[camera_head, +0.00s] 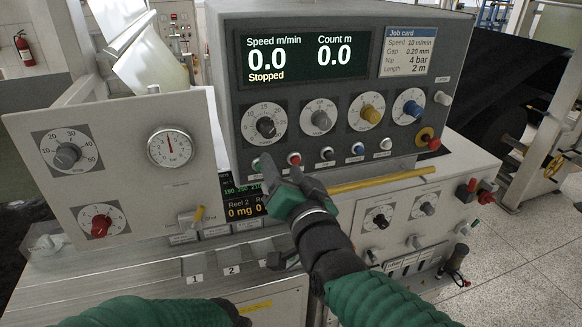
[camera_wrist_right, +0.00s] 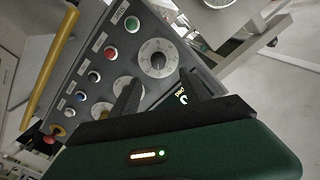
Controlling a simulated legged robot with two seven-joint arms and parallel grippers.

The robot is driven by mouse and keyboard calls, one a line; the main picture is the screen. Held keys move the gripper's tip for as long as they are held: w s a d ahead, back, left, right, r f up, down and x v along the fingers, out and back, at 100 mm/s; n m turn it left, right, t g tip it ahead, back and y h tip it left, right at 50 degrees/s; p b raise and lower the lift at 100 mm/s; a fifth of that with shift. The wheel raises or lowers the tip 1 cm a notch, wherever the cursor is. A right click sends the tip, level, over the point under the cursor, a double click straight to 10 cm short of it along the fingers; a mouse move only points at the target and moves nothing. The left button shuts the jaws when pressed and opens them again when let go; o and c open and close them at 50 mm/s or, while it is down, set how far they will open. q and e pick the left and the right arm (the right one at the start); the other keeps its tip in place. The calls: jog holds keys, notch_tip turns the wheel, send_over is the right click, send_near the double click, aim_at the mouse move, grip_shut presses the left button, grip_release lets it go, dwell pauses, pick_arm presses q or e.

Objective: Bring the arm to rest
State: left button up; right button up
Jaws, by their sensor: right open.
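My right gripper (camera_head: 283,171) is in front of the lower left part of the grey control panel (camera_head: 335,95), beside the row of push buttons. In the right wrist view its two dark fingers (camera_wrist_right: 160,92) are apart with nothing between them. A dial knob (camera_wrist_right: 158,62) lies just beyond the fingers there. The gripper covers part of the panel's lower edge and the small display below. My left forearm shows as a green sleeve at the bottom edge in the head view; its gripper is out of the picture.
The display (camera_head: 303,57) reads 0.0 and "Stopped". A job card (camera_head: 407,52) is beside it. A yellow bar (camera_head: 380,180) runs below the panel. A red emergency button (camera_head: 432,143) is at the right. A gauge panel (camera_head: 120,165) stands left. Open floor lies right.

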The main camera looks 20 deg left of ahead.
jog(key=s+d+f+g+h+b, duration=0.1)
jog(key=d+f+g+h+b, duration=0.5)
jog(key=d+f, duration=2)
pick_arm(q)
notch_tip(320, 180, down, 8)
jog(key=d+b, duration=0.1)
jog(key=b, duration=0.1)
jog(key=shift+s+d, duration=0.15)
jog(key=shift+d, duration=0.05)
pick_arm(e)
jog(key=s+d+f+g+h, duration=0.2)
jog(key=s+d+f, duration=0.4)
jog(key=s+f, duration=0.3)
jog(key=s+d+f+g+h, duration=0.2)
jog(key=s+d+f+g, duration=0.2)
jog(key=s+d+f, duration=0.2)
jog(key=shift+s+f, duration=1.35)
jog(key=shift+f, duration=0.5)
pick_arm(q)
jog(key=shift+d+r, duration=0.1)
jog(key=shift+d, duration=0.1)
pick_arm(e)
jog(key=shift+d, duration=0.25)
